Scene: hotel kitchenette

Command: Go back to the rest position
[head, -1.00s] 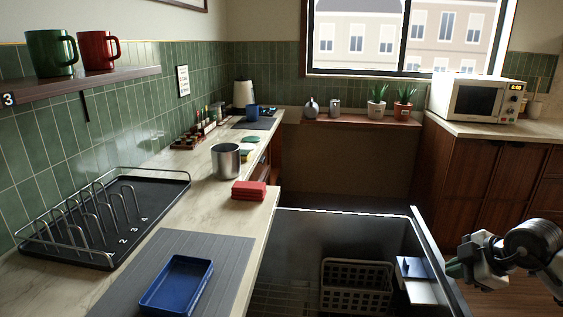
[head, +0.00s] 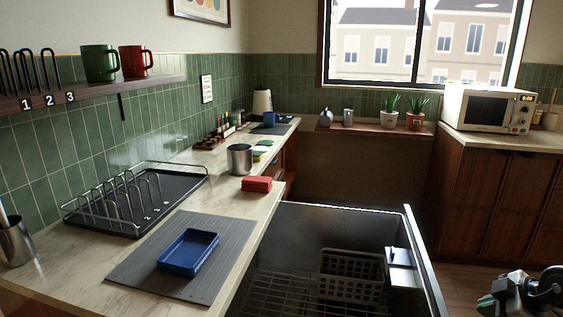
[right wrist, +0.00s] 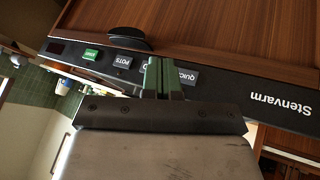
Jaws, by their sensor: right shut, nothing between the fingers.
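My right gripper (head: 487,303) is at the lower right corner of the head view, right of the open dishwasher (head: 422,250) and apart from it. In the right wrist view its two green fingers (right wrist: 163,78) are together with nothing between them. Behind them is a black control strip (right wrist: 225,85) with a green START button and the name Stenvarm on a wooden front. I cannot tell from this view how far the fingers are from the strip. My left gripper is not in view.
The open dishwasher holds a grey basket (head: 352,278) and a wire rack. On the counter at left are a dish rack (head: 135,205), a blue tray (head: 188,252) on a grey mat, red cloths (head: 257,184) and a steel pot (head: 240,158). A microwave (head: 488,108) stands at back right.

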